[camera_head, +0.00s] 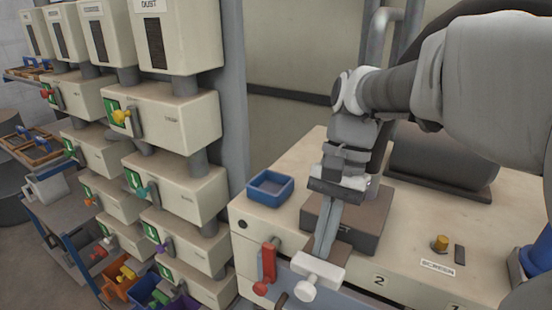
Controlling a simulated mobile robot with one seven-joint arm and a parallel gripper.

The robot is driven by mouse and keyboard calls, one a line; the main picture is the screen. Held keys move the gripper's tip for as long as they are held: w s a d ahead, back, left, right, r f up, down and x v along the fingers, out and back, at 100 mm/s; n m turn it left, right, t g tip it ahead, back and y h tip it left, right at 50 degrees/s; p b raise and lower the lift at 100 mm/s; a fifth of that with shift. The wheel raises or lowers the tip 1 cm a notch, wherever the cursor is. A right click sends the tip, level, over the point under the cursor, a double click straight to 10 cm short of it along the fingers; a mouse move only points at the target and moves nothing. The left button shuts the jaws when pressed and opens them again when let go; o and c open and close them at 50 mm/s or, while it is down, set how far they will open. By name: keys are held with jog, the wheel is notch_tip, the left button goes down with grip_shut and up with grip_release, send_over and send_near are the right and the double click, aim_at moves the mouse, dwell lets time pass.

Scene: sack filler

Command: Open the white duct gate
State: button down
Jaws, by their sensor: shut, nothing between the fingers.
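A white handle (320,268) with a round knob (304,290) sits at the front edge of the beige cabinet, low in the picture. It is the white part nearest my gripper; no label on it can be read. My gripper (321,252) points down just behind and above this handle, with its long grey fingers together and nothing between them. The fingertips overlap the handle's upper edge in the picture; I cannot tell whether they touch it. The lower front of the cabinet is cut off by the picture's edge.
A red lever (268,262) hangs just left of the white handle. A blue tray (270,186) and a brown block (362,225) are on the cabinet top (250,215). At left, beige duct boxes (175,115) carry coloured handles, including a yellow one (121,116).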

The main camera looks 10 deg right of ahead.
jog(key=shift+s+a, duration=0.3)
jog(key=shift+w+r+p, duration=0.15)
jog(key=shift+r+p, duration=0.45)
jog(key=shift+p, duration=0.1)
jog(key=w+d+p+v, duration=0.1)
jog(key=p+v, duration=0.7)
jog(key=v, duration=0.1)
jog(key=s+f+n+t+h+b, duration=0.2)
jog(key=s+f+n+t+b, duration=0.2)
jog(key=s+n+t, duration=0.3)
jog(key=shift+s+d+f+t+h+b, duration=0.3)
jog(key=shift+s+d+f+t, duration=0.25)
jog(key=shift+t, duration=0.45)
jog(key=shift+w+f, duration=0.1)
